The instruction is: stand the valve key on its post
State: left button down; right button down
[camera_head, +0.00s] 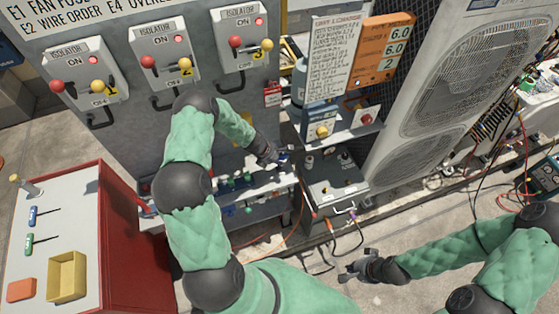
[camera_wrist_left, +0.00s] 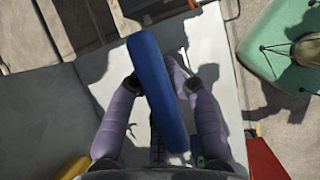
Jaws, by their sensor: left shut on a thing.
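My left gripper (camera_head: 277,156) is over the narrow white shelf, in front of the grey isolator panel. In the left wrist view its lilac fingers (camera_wrist_left: 160,115) are shut on a blue bar (camera_wrist_left: 155,85), which looks like the valve key's handle. The bar stands out across the view, slightly tilted; its lower part is hidden. In the head view the held thing is too small to make out. I cannot tell which fixture is the key's post. My right gripper (camera_head: 357,268) is open and empty above the floor at lower right.
A red cabinet (camera_head: 120,235) at left carries a short tan-topped post (camera_head: 27,186), blue (camera_head: 32,216) and green (camera_head: 28,243) handled tools and a yellow bin (camera_head: 67,277). A dark box (camera_head: 335,185) and condenser (camera_head: 465,75) stand right of the shelf. Cables cross the floor.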

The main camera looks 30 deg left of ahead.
pick_arm(q)
jog(key=c, duration=1)
grip_release()
jog(key=v, duration=1.2)
